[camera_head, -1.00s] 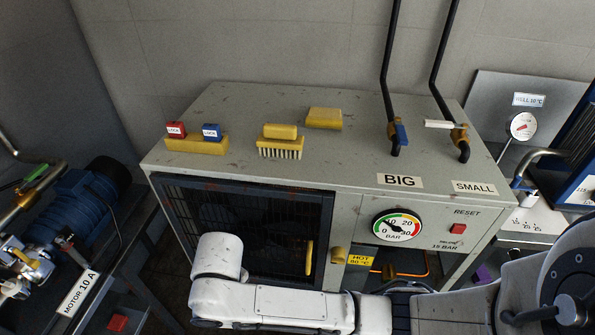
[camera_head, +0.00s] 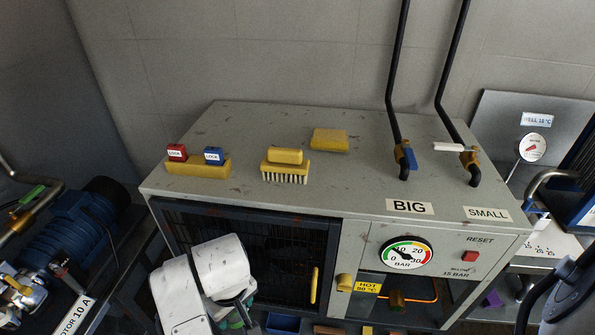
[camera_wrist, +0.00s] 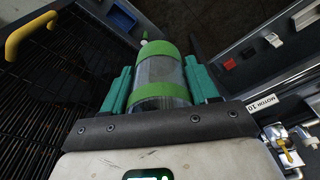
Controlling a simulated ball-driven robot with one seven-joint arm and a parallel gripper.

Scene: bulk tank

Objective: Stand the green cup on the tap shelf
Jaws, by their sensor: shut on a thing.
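The green cup (camera_wrist: 160,75) shows in the wrist view as a greyish clear body with green bands at both ends. My gripper (camera_wrist: 158,68) has its two teal fingers shut on the cup's sides. The far end of the cup and what lies beneath it are hard to make out. In the head view my wrist is at the lower left, in front of the dark mesh door, and the cup cannot be told clearly there. The tap shelf (camera_head: 548,243) appears at the right as a pale, dotted surface under the curved tap (camera_head: 552,178).
A grey cabinet (camera_head: 240,120) stands between, with brushes, lock blocks and two pipe valves on top. Its front has a yellow door handle (camera_head: 314,285) and a gauge (camera_head: 405,253). A blue motor (camera_head: 75,240) is at the left. A blue unit (camera_head: 580,180) borders the tap.

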